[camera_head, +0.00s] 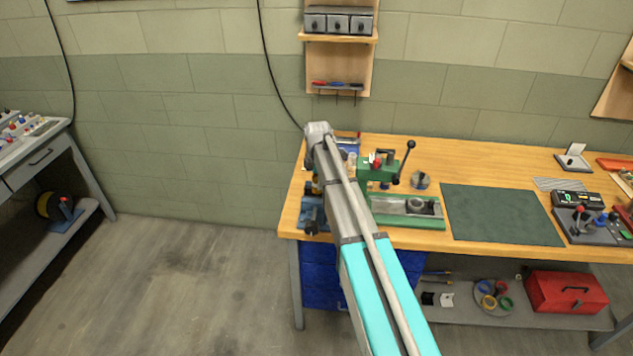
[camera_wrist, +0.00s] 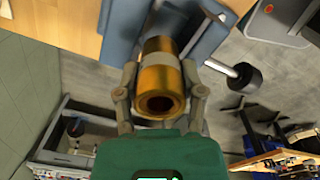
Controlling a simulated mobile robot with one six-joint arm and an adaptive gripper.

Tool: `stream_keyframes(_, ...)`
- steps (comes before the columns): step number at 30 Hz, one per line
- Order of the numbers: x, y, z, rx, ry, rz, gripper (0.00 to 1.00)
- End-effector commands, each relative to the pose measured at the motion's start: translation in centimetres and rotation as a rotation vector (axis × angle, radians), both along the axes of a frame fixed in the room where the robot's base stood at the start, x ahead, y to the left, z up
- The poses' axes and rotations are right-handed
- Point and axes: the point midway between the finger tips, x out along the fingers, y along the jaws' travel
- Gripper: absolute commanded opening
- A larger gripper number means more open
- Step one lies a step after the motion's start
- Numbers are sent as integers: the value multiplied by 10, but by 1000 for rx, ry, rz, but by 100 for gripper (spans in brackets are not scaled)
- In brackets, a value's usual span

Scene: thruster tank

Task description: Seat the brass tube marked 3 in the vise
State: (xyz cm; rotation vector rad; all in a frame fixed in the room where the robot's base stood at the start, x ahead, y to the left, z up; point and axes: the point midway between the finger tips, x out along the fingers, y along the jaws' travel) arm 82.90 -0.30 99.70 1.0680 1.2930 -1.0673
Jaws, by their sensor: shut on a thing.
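In the wrist view my gripper (camera_wrist: 161,82) is shut on a brass tube (camera_wrist: 158,76), one finger on each side of it. The tube's open end faces the camera, and no number shows on it. Beyond the tube is the blue vise (camera_wrist: 120,34), with blue parts on both sides of the tube's far end. I cannot tell whether the tube touches them. A bar handle with a black knob (camera_wrist: 246,73) sticks out to the right.
Right of my arm on the wooden bench (camera_head: 480,160) are a green press (camera_head: 376,168) with a lever, a green tray (camera_head: 405,222) and a dark green mat (camera_head: 500,214). A wall shelf (camera_head: 339,38) hangs above. Floor to the left is clear.

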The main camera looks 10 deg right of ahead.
Motion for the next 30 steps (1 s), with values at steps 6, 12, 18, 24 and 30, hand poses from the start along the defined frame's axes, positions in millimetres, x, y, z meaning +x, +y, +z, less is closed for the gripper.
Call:
stream_keyframes(6, 0, 0, -14, 0, 0, 0, 0)
stream_keyframes(12, 0, 1, -23, 0, 0, 1, 0)
stream_keyframes(18, 0, 1, -33, 0, 0, 1, 0)
stream_keyframes(24, -1, 1, -42, 0, 3, 1, 0)
stream_keyframes(30, -3, 1, -48, 0, 5, 2, 6)
